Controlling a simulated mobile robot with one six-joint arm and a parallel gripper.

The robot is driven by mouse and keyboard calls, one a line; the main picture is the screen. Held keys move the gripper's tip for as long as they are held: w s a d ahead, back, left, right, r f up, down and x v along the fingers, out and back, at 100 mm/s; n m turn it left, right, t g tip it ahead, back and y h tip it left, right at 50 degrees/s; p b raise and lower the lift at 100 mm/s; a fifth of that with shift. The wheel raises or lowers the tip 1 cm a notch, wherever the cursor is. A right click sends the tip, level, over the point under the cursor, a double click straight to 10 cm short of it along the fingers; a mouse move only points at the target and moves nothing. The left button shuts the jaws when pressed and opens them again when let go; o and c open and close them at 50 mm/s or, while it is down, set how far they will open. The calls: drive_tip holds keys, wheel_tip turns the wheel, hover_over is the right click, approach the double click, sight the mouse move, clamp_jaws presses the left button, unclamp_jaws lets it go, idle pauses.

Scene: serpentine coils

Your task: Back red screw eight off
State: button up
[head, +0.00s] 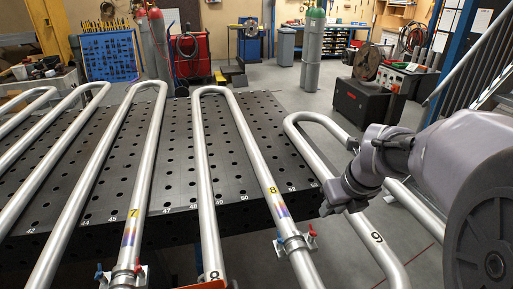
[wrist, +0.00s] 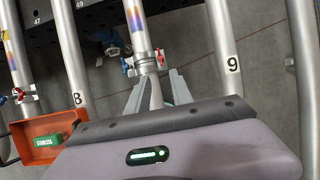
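The pipe with the yellow 8 label (head: 272,189) runs down to a small clamp (head: 295,243). The clamp has a blue screw (head: 280,238) on its left and a red screw (head: 312,231) on its right. In the wrist view the red screw (wrist: 160,57) and the blue screw (wrist: 126,68) flank the clamp. My gripper (wrist: 158,80) is open, its two fingers spread just short of the clamp, with the pipe showing between them. The red screw lies beyond the fingertips, and I see no contact. In the head view my gripper (head: 328,208) is right of the clamp, its fingers hard to make out.
An orange box (wrist: 45,140) with a green item is at the wrist view's lower left. The pipe marked 9 (wrist: 224,45) stands close on the right. Pipe 7's clamp (head: 122,276) is further left. A dark perforated table (head: 245,215) lies behind the clamps.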

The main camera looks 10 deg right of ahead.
sight(314, 230)
drive_tip(key=b+x, duration=0.5)
drive_tip(key=x, duration=1)
drive_tip(key=shift+s+b, duration=0.1)
drive_tip(key=shift+b, duration=0.2)
clamp_jaws()
